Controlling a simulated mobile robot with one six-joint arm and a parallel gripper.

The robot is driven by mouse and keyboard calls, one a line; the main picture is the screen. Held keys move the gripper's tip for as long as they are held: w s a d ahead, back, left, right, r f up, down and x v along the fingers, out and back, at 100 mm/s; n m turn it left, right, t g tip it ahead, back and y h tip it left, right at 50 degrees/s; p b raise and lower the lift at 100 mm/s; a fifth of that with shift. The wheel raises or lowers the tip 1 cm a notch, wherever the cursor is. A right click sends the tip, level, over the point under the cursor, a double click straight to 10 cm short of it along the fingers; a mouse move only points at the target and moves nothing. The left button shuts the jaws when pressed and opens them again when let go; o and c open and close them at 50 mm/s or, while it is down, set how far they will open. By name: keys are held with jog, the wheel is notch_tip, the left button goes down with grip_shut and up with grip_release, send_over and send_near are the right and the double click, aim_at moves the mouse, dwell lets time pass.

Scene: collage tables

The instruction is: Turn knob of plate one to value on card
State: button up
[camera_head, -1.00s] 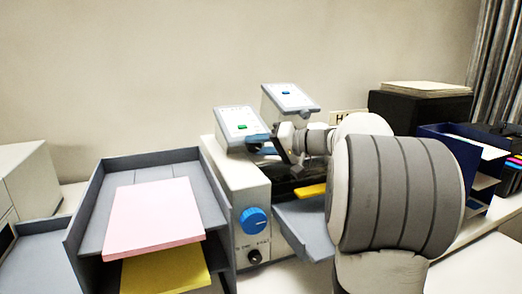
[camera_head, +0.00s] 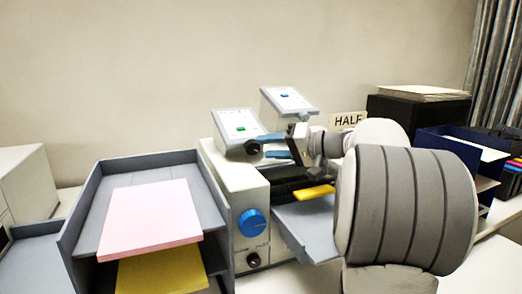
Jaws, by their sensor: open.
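Two tilted white control plates stand on the grey machine. The nearer plate (camera_head: 233,121) has a green mark, and a dark knob (camera_head: 252,147) shows at its lower front edge. The farther plate (camera_head: 288,102) has a blue mark. A card (camera_head: 347,120) reading "HALF" stands behind my arm. My gripper (camera_head: 268,146) is open, its blue-tipped fingers pointing left just right of the nearer plate's knob. I cannot tell whether they touch it. No label shows which plate is plate one.
A large blue knob (camera_head: 253,222) is on the machine's front. A grey tray (camera_head: 79,212) with pink and yellow paper stands left. A yellow item (camera_head: 314,192) lies by the machine's grey shelf (camera_head: 308,232). A black box (camera_head: 418,112) and blue tray stand right.

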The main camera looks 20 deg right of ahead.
jog(key=v, duration=0.4)
